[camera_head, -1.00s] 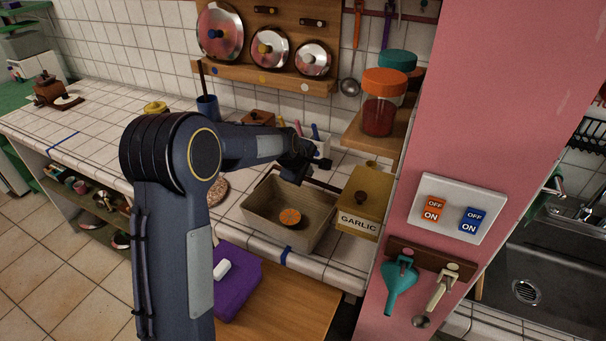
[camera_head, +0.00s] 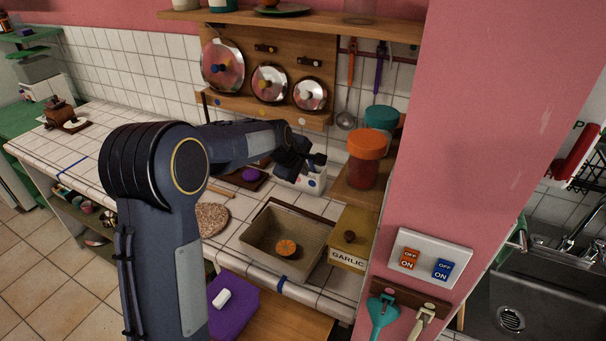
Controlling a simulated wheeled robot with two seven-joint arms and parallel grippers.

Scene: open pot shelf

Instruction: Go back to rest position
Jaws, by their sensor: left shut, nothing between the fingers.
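My left arm comes up from the bottom of the head view and bends right over the tiled counter. My left gripper (camera_head: 306,160) is shut and empty, in front of the white container (camera_head: 303,182) in the picture. I cannot tell whether it touches that container. A beige bin (camera_head: 265,257) with an orange-topped round item (camera_head: 286,248) in it stands below and nearer than the gripper. My right gripper is not in view.
A yellow garlic box (camera_head: 353,240) stands right of the bin. A red jar (camera_head: 364,160) sits on a wooden shelf beside the pink wall (camera_head: 480,120). Pot lids (camera_head: 222,66) hang on a rack behind. A purple object (camera_head: 232,305) lies at the front.

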